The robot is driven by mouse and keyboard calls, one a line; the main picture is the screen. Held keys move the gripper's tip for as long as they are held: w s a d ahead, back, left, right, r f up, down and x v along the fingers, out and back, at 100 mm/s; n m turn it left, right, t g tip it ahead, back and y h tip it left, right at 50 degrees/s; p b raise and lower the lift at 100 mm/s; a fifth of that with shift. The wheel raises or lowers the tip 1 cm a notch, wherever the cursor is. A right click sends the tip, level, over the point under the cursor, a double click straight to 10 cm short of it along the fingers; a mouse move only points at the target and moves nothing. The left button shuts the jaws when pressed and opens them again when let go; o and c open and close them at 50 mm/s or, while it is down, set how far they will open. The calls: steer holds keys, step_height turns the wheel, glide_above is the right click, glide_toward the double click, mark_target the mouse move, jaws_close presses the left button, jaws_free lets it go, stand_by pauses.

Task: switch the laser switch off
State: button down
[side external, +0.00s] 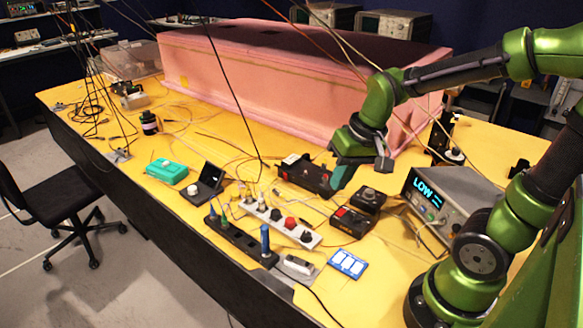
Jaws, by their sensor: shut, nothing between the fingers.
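My gripper (340,184) is at the end of the green arm, right of centre, pointing down. Its fingers are shut and empty. They are close to the right end of a black box with red parts (302,174); I cannot tell whether they touch it. A smaller black box with a red part (350,222) and a black box with a round knob (368,199) sit just below and to the right of my gripper. None of these boxes carries a readable laser switch label. I cannot tell which one is the laser switch, nor its position.
A long pink foam enclosure (290,95) stands behind. A grey instrument reading LOW (447,200) is at the right. A white power strip (275,217), a black strip (238,240) and a blue-white panel (347,263) lie in front. Loose cables cross the yellow table (160,215).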

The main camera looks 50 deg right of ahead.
steer(key=s+a+r+n+t+y, duration=0.1)
steer(key=s+a+r+t, duration=0.2)
steer(key=s+a+r, duration=0.1)
step_height(320, 180, up, 3)
steer(key=shift+s+a+f+n+t, duration=0.15)
steer(key=shift+a+n+t, duration=0.2)
steer(key=shift+a, duration=0.2)
stand_by(1.5)
steer(key=w+d+f+m+y, duration=0.4)
steer(key=w+d+f+m, duration=0.3)
steer(key=m, duration=0.8)
steer(key=d+f, duration=0.3)
steer(key=d, duration=0.2)
steer(key=shift+d+f, duration=0.2)
steer(key=shift+d, duration=0.15)
